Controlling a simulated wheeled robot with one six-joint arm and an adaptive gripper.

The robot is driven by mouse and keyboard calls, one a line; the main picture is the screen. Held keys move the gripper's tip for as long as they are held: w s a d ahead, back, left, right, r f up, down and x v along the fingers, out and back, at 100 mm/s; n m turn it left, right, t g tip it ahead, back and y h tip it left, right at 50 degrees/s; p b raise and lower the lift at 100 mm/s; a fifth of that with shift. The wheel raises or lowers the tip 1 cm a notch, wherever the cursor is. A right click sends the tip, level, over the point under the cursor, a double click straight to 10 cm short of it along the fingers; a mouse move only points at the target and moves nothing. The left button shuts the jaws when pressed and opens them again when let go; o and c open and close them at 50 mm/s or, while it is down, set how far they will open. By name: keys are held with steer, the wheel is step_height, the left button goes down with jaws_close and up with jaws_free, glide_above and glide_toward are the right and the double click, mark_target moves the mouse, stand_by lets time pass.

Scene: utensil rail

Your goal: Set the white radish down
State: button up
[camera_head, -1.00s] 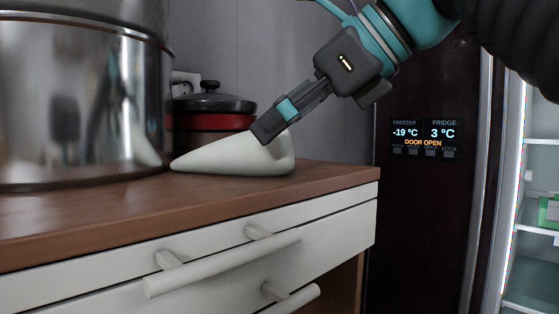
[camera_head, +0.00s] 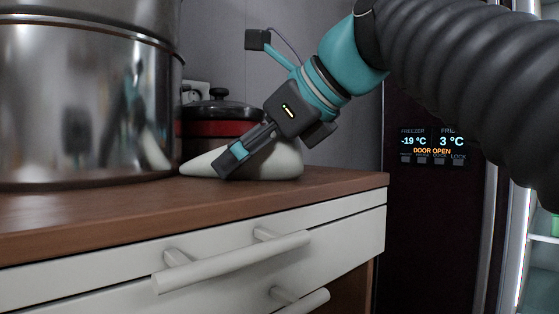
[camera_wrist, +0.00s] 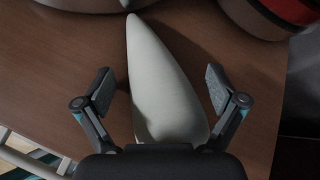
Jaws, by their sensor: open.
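The white radish (camera_head: 275,163) lies on the wooden counter top (camera_head: 90,212), its narrow tip toward the large pot. In the wrist view the radish (camera_wrist: 160,75) lies between the two spread fingers of my gripper (camera_wrist: 158,92), its tip pointing away. Gaps show between the radish and both fingers. In the head view my gripper (camera_head: 227,166) reaches down from the upper right, fingertips low by the counter, and hides part of the radish's middle.
A large steel pot (camera_head: 85,90) stands at the left. A red pot with a dark lid (camera_head: 218,112) stands behind the radish. White drawers with bar handles (camera_head: 235,262) are below the counter. A dark fridge (camera_head: 430,200) with its door open is at the right.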

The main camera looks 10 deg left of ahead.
steer(key=shift+c, duration=0.3)
jaws_close()
